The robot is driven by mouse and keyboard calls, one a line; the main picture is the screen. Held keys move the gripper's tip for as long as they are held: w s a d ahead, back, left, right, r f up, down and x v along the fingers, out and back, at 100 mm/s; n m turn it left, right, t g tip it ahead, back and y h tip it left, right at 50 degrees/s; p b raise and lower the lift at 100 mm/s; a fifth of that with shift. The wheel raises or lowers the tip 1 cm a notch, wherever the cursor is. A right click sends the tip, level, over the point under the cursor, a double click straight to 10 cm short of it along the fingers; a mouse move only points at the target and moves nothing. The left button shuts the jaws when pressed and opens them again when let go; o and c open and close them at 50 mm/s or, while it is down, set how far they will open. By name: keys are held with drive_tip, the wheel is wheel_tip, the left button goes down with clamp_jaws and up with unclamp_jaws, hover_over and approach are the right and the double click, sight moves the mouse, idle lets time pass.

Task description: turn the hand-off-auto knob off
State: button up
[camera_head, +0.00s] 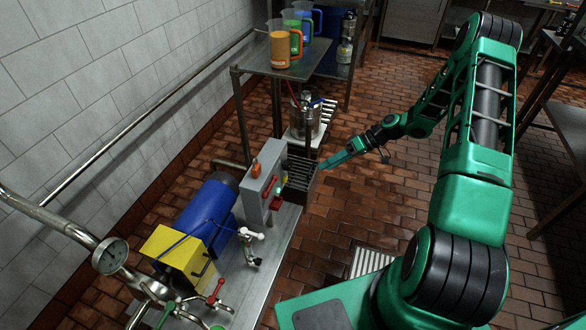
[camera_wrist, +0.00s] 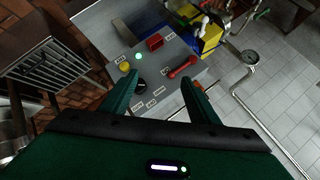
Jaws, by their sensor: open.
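A grey control box (camera_wrist: 165,75) stands below my gripper in the wrist view; it also shows in the head view (camera_head: 257,188). A black round knob (camera_wrist: 140,87) sits on its face, with small white labels around it, too small to read surely. I cannot tell which way its pointer faces. My gripper (camera_wrist: 159,77) is open and empty, its two green fingers pointing at the box with the knob between them in the picture, apart from it as far as I can tell. In the head view my gripper (camera_head: 328,163) is right of the box, and the knob is not clear there.
The box also carries a yellow button (camera_wrist: 124,67), a green light (camera_wrist: 138,56), a red block (camera_wrist: 155,42) and a red lever (camera_wrist: 182,66). A blue motor (camera_head: 205,210), a yellow box (camera_head: 180,255) and pipes with a gauge (camera_head: 110,255) stand nearby.

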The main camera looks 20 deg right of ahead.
sight(290, 166)
drive_tip(key=shift+w+a+f+m+t+y, duration=0.95)
drive_tip(key=shift+w+f+t+y, duration=1.5)
drive_tip(key=shift+f+t, duration=2.3)
drive_tip(key=shift+g+h, duration=0.35)
drive_tip(key=x, duration=1.1)
drive_tip(key=shift+w+d+f, duration=0.15)
drive_tip(key=shift+f, duration=0.25)
drive_tip(key=c, duration=1)
